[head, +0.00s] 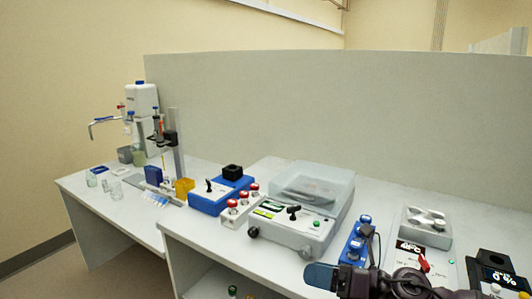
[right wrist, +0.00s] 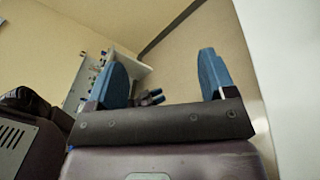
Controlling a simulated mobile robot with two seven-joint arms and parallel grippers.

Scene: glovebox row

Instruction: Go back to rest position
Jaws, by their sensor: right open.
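My right gripper (head: 322,277) is at the bottom right of the head view, in front of the near bench's front edge. In the right wrist view its two blue fingers (right wrist: 163,80) stand wide apart with nothing between them. Part of the bench with small items (right wrist: 85,75) shows at the left behind them. My left gripper is not in the head view.
The near bench (head: 190,240) carries a grey lidded machine (head: 290,232), a blue device (head: 208,203), a blue rack (head: 352,243) and a steel-topped device (head: 425,222). A second bench (head: 80,185) holds glassware. A grey partition (head: 300,110) stands behind.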

